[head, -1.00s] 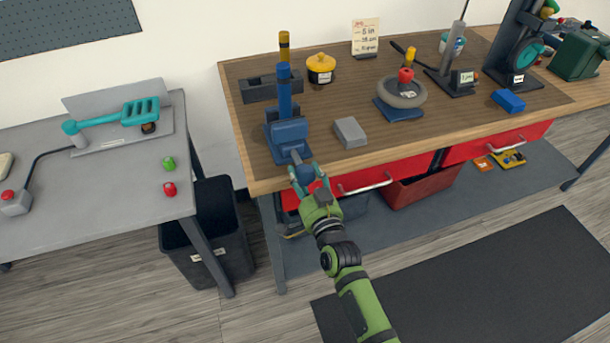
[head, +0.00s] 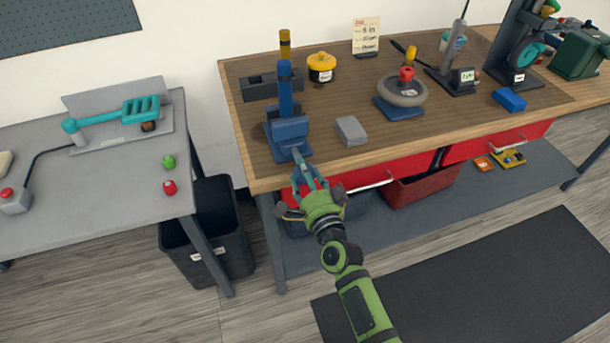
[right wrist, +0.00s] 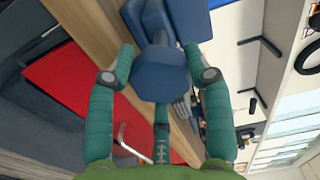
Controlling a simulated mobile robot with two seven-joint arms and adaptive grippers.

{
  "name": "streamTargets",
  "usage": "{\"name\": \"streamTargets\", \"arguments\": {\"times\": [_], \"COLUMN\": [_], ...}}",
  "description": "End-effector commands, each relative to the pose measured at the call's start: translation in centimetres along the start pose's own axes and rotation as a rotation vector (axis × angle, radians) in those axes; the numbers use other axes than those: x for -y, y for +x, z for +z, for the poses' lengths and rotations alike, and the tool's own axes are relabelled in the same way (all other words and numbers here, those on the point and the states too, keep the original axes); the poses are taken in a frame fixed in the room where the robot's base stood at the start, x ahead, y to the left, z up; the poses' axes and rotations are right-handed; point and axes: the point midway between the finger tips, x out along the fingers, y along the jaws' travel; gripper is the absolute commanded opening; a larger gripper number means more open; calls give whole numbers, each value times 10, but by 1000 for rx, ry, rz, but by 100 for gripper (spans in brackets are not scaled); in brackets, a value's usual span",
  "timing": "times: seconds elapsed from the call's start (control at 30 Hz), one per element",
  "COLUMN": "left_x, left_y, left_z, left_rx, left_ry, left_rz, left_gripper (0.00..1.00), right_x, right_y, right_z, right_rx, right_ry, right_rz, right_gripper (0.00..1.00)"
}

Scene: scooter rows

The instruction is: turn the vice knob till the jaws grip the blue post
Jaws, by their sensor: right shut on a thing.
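A blue vice (head: 291,132) stands at the front left edge of the wooden bench, with an upright blue post (head: 285,92) at its jaws. I cannot tell whether the jaws touch the post. My right gripper (head: 306,178) is at the front of the vice, just off the bench edge. In the right wrist view the teal fingers of the gripper (right wrist: 163,82) are shut on the dark blue vice knob (right wrist: 161,78), one on each side. In the head view the fingers largely hide the knob. My left gripper is not in view.
A grey block (head: 351,131) lies right of the vice. A dark block (head: 259,88) and a yellow-lidded pot (head: 321,67) stand behind it. Red drawers (head: 400,167) with handles are below the bench top. A black bin (head: 222,243) stands between the tables.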

Motion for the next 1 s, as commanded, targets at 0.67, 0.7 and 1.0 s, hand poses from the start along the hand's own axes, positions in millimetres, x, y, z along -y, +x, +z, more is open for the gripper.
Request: {"name": "streamTargets", "arguments": {"times": [0.67, 0.7, 1.0], "left_x": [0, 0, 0], "left_y": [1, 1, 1], "left_z": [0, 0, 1], "left_rx": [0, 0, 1], "left_ry": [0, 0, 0], "left_rz": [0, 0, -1], "left_gripper": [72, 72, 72], "right_x": [7, 7, 3], "right_y": [2, 2, 1], "right_z": [-8, -8, -5], "right_rx": [-19, -19, -11], "right_ry": [58, 58, 58], "right_rz": [-17, -17, -9], "right_gripper": [19, 64, 76]}}
